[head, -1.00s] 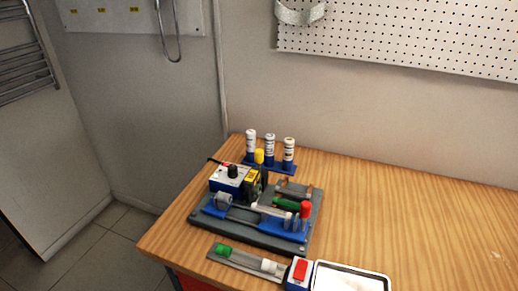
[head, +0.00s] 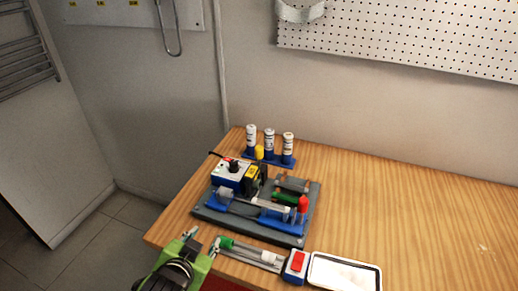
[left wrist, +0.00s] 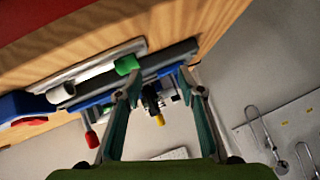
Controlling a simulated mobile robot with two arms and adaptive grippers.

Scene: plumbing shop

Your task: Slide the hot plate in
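A fusion rig on a grey base plate (head: 212,214) stands near the left end of the wooden bench. It carries a blue and white box (head: 231,176) with a black knob, and a dark upright part with yellow markings (head: 252,180) beside it, probably the hot plate. A yellow knob (head: 259,152) shows just behind it. Blue clamps hold a white pipe (head: 270,207). My left gripper (head: 203,240) is open and empty at the bench's front left edge, short of the rig. In the left wrist view its open fingers (left wrist: 158,85) frame the rig's dark part. My right gripper is out of view.
A grey strip with green and white pieces (head: 250,253), a blue block with a red top (head: 297,262) and a white tray (head: 345,259) line the front edge. Several white bottles in a blue rack (head: 269,158) stand behind the rig. The bench's right side is clear.

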